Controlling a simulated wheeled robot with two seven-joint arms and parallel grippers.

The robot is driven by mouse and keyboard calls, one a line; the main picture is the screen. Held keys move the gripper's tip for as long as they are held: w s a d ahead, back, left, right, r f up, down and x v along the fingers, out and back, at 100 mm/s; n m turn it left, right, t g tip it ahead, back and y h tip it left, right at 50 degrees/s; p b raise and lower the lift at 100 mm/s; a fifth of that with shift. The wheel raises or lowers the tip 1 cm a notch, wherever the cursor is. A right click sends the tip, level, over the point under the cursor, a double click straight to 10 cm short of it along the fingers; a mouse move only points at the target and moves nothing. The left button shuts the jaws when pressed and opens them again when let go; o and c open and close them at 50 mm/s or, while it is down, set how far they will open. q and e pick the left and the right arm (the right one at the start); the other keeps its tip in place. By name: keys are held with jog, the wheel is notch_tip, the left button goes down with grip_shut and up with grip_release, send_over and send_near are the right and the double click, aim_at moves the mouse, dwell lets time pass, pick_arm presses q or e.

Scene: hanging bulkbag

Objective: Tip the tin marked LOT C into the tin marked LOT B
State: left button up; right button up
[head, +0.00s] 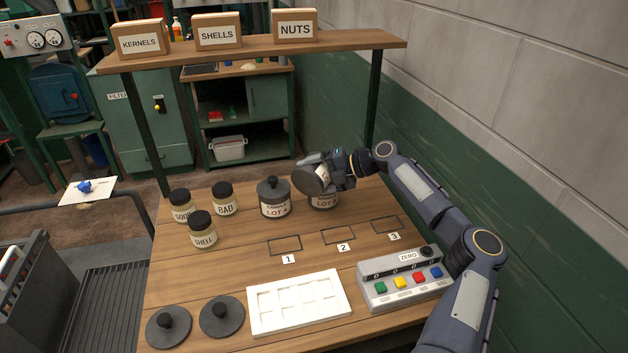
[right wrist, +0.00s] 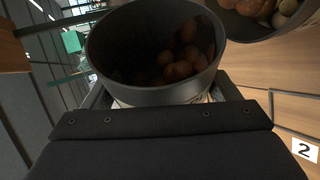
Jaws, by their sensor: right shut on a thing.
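My right gripper (head: 334,172) is shut on a dark, open tin (head: 309,181), held tilted above the table; its label cannot be read. In the right wrist view this tin (right wrist: 165,95) has brown nuts inside, lying toward one side. A second tin (head: 324,203) stands just below it on the table, marked LOT with its letter unclear. This is likely the open tin of nuts (right wrist: 240,28) at the upper right of the wrist view. A lidded sample tin (head: 274,205), also marked LOT, stands to the left. My left gripper is not in view.
Jars (head: 202,232) stand at the left. Two loose lids (head: 222,330) and a white compartment tray (head: 262,325) lie at the front. A button box (head: 405,289) is at the right. Numbered outlined squares (head: 339,235) are empty. A shelf (head: 250,57) spans the back.

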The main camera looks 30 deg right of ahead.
jog(key=shift+w+d+f+m+y+b, duration=0.2)
jog(key=shift+m+y+b, duration=0.15)
jog(key=shift+b, duration=0.25)
jog(key=shift+w+d+r+m+y, duration=0.25)
jog(key=shift+d+r+m+y, duration=0.15)
jog(key=shift+m+y, duration=0.2)
jog(key=shift+w+d+r+m+y, duration=0.2)
jog(key=shift+d+r+m+y, duration=0.25)
jog(key=shift+m, duration=0.2)
jog(key=shift+f, duration=0.1)
